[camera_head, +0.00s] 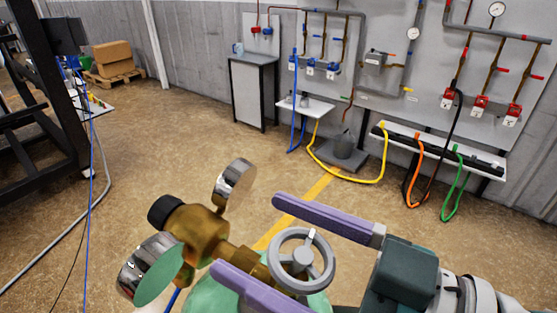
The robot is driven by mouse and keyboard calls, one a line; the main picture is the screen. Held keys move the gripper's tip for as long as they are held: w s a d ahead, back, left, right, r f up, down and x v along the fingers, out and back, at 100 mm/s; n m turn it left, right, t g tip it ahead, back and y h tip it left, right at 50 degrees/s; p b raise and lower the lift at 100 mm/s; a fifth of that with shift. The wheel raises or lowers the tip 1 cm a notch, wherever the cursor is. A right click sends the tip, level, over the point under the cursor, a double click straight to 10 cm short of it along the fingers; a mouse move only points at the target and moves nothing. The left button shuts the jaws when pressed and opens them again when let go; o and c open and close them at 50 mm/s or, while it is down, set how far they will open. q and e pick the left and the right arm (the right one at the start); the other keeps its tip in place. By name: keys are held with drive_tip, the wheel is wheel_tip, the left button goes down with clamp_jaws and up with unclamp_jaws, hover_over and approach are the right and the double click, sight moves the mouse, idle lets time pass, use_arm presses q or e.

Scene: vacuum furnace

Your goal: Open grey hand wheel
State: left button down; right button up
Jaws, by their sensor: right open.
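The grey hand wheel (326,276) sits on top of a green gas cylinder (205,299), beside a brass regulator (200,229) with two round gauges. My right gripper (246,233) comes in from the right. Its two long purple fingers are spread apart, one behind the wheel and one in front of it. The wheel shows between the fingers, and I cannot tell whether either finger touches it. The lower part of the cylinder is out of the picture. My left gripper does not show.
A panel wall with pipes, valves and gauges (497,9) stands at the back right, with coloured hoses hanging from a white shelf (484,158). A grey cabinet (252,92) stands by the wall. A black frame (50,75) stands at left. The brown floor between is mostly clear.

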drive_tip(key=shift+w+a, duration=0.1)
drive_tip(key=shift+a, duration=0.05)
drive_tip(key=shift+c, duration=0.2)
drive_tip(key=c, duration=1.3)
drive_tip(key=n+g+b, duration=0.1)
drive_tip(key=n+g+y+b, duration=0.1)
drive_tip(key=g, duration=0.1)
drive_tip(key=n+g+b, duration=0.1)
drive_tip(key=n, duration=0.1)
drive_tip(key=shift+s+a+f+g+y, duration=0.1)
drive_tip(key=shift+s+f+g+y, duration=0.05)
drive_tip(key=shift+s+g+y, duration=0.2)
drive_tip(key=shift+s+n+g+b, duration=0.2)
drive_tip(key=shift+n+g+b, duration=0.35)
drive_tip(key=shift+n+g, duration=0.5)
drive_tip(key=o, duration=1.3)
drive_tip(key=shift+o, duration=0.2)
